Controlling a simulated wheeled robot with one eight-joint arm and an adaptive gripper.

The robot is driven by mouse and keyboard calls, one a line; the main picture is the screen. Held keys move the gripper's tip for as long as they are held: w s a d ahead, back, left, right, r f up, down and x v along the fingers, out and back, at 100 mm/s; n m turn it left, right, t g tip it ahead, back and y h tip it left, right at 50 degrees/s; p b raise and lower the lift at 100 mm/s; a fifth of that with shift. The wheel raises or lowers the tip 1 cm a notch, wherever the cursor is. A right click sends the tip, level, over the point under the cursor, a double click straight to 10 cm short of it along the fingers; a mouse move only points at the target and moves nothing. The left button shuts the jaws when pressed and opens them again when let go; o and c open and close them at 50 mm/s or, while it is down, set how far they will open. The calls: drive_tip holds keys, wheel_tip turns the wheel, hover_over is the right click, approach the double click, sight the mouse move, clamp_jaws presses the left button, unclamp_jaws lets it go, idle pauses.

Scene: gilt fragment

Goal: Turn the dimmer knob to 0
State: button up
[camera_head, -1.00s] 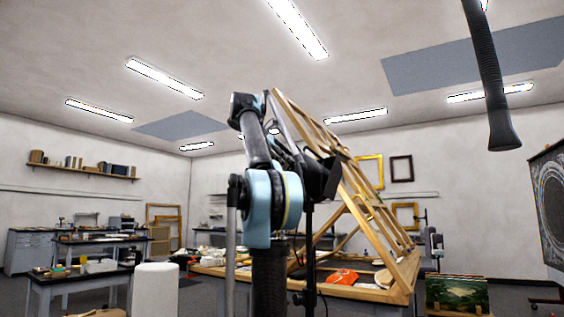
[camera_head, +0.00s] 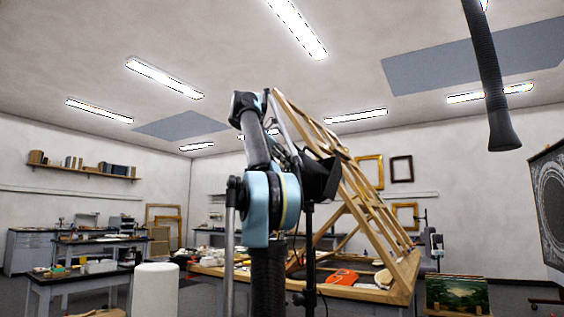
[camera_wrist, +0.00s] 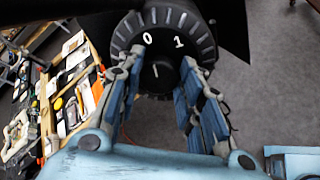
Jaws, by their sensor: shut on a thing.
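The dimmer knob (camera_wrist: 158,77) is black and round, with a short pale mark on its face. It sits at the top middle of the wrist view, in front of a ridged black ring (camera_wrist: 187,22) with a white 0 and a white 1. The 0 is upper left of the knob and the 1 upper right. The mark points roughly upward; I cannot tell exactly where it lines up. My gripper (camera_wrist: 165,76) has its blue-grey fingers on the knob's left and right sides and is shut on it. In the head view my arm hides the gripper and knob.
A black lamp-like housing (camera_head: 322,180) on a stand is just behind my arm. A large wooden frame (camera_head: 350,172) leans over a table right of it. In the wrist view, a table with tools (camera_wrist: 72,100) lies at left and grey floor (camera_wrist: 262,95) at right.

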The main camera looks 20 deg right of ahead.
drive_tip(key=o, duration=1.1)
drive_tip(key=shift+c, duration=0.2)
drive_tip(key=v, duration=1.1)
drive_tip(key=shift+a, duration=0.4)
